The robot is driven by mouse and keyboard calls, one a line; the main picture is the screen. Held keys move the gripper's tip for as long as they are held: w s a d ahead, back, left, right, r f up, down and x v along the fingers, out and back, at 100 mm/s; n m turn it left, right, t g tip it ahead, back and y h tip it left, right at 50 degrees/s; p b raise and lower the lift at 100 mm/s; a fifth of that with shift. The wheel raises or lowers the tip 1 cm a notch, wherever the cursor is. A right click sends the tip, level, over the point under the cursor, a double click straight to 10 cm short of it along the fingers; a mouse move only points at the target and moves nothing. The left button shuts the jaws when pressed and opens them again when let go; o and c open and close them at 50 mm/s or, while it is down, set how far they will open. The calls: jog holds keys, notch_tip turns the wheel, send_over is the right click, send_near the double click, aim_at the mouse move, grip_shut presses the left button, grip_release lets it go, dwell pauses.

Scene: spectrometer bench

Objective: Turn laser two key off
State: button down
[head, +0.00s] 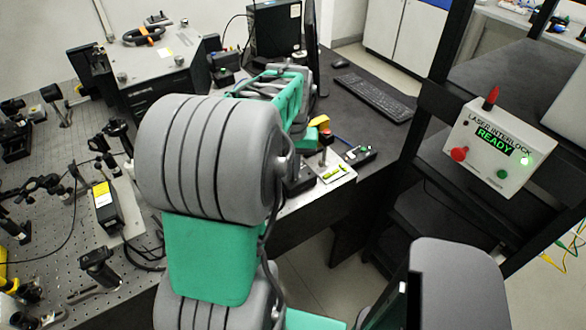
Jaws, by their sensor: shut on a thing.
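My arm (209,158) fills the middle of the head view and reaches away over the bench. My gripper is hidden behind my own arm links, so its jaws and anything between them do not show. Small controllers stand at the bench edge just right of my arm: a pale-topped unit (337,174) with a yellow-green label, and a small black box (361,155) with a green light. The laser two key cannot be made out, and which controller is laser two is too small to tell.
A laser interlock box (492,147) reading READY, with a red beacon, hangs on a black rack (425,100) at right. A keyboard (375,95) lies on the dark desk. Optics crowd the perforated table (60,215) at left. Floor (310,275) shows in front.

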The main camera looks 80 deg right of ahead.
jog(key=n, duration=0.3)
jog(key=shift+n, duration=0.3)
jog(key=shift+r+n, duration=0.1)
jog(key=shift+n, duration=1.7)
jog(key=c, duration=1.6)
grip_release()
notch_tip(320, 180, up, 8)
jog(key=shift+f+b, duration=0.15)
jog(key=shift+b, duration=0.15)
